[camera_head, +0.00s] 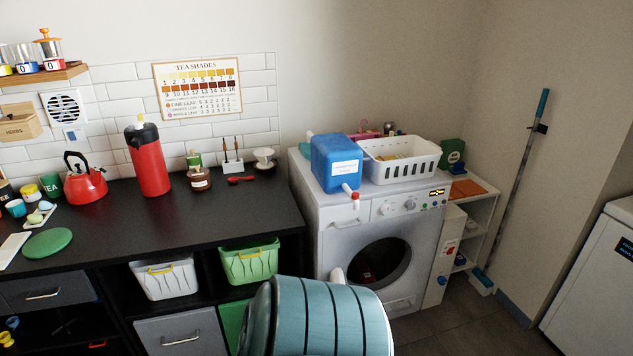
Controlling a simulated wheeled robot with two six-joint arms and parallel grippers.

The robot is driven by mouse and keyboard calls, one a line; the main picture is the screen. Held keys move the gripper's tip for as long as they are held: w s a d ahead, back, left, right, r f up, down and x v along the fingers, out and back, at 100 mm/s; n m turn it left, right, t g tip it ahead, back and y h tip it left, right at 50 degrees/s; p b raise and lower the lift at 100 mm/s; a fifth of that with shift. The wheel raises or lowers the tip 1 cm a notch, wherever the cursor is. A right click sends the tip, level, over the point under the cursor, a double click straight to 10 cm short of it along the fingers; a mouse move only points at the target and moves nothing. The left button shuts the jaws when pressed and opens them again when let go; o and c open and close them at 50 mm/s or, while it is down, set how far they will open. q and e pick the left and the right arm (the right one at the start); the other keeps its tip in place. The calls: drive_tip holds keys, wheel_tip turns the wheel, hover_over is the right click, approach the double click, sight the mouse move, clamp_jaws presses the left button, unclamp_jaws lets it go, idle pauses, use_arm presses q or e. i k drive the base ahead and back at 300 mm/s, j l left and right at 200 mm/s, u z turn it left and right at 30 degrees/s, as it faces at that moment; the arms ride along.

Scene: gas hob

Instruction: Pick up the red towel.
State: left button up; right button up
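I cannot clearly make out a red towel. Something dark red (368,274) shows dimly behind the round glass door of the white washing machine (338,262), but I cannot tell what it is. The door looks closed. A flat orange-red item (468,188) lies on the white shelf unit to the right of the machine; I cannot tell whether it is cloth. Neither of my grippers is in view.
A large teal striped object (318,318) fills the bottom centre, partly in front of the machine. A blue canister (335,163) and white basket (402,160) stand on the machine. A red flask (149,160) and red kettle (85,184) stand on the black counter (170,225).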

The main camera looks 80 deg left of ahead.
sight(365, 276)
drive_tip(key=u, duration=2.35)
drive_tip(key=i+l, duration=0.15)
drive_tip(key=i, duration=0.2)
drive_tip(key=i+l+u, duration=0.1)
drive_tip(key=i, duration=0.25)
drive_tip(key=i+l, duration=0.25)
drive_tip(key=i+l+u, duration=0.15)
drive_tip(key=l, duration=0.3)
drive_tip(key=i+l, duration=0.25)
drive_tip(key=l, duration=0.15)
drive_tip(key=i+l+u, duration=0.15)
drive_tip(key=i+l, duration=0.3)
drive_tip(key=l, duration=0.3)
drive_tip(key=i+l+u, duration=0.1)
drive_tip(key=l, duration=0.3)
drive_tip(key=i, duration=0.1)
